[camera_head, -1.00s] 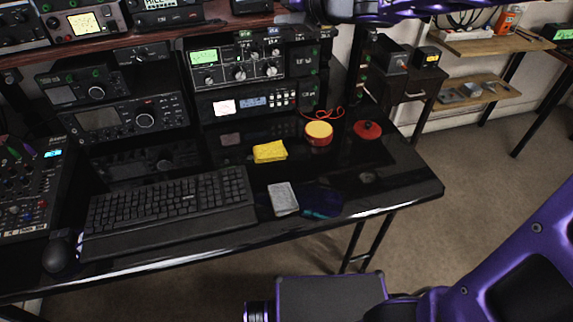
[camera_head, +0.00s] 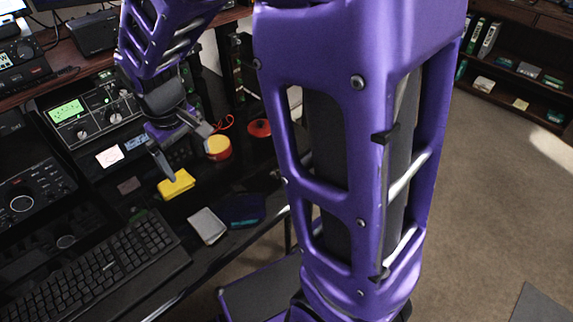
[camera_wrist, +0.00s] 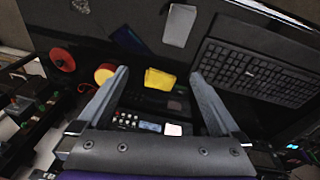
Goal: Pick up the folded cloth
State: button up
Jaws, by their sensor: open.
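The folded cloth looks to be the yellow folded piece (camera_head: 176,184) on the black desk, in front of the radio gear. In the wrist view the yellow cloth (camera_wrist: 160,79) shows between and beyond my fingertips. My gripper (camera_head: 188,156) is open and empty, fingers pointing down, above and close to the cloth. In the wrist view the two fingers (camera_wrist: 159,74) stand wide apart on either side of the cloth. I cannot tell the exact height gap. No contact with the cloth is visible.
A red tin with a yellow top (camera_head: 217,147) stands right of the cloth, near one finger. A red lid (camera_head: 259,128) lies farther right. A pale grey flat pad (camera_head: 207,226) and dark blue item (camera_head: 247,210) lie nearer the desk edge. A keyboard (camera_head: 95,270) is at left.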

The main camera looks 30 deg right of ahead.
notch_tip(320, 180, down, 4)
jog(key=w+a+m+g, duration=0.1)
jog(key=a+g, duration=0.1)
jog(key=b, duration=0.2)
send_over(206, 222)
jog(key=shift+m, duration=0.3)
notch_tip(206, 222, down, 10)
jog(key=shift+w+a+f, duration=0.1)
jog(key=shift+a, duration=0.05)
jog(key=shift+f+b, duration=0.85)
jog(key=shift+f, duration=2.25)
jog(key=c, duration=1.4)
notch_tip(206, 222, up, 10)
jog(key=shift+r+p, duration=0.1)
jog(key=shift+p, duration=1)
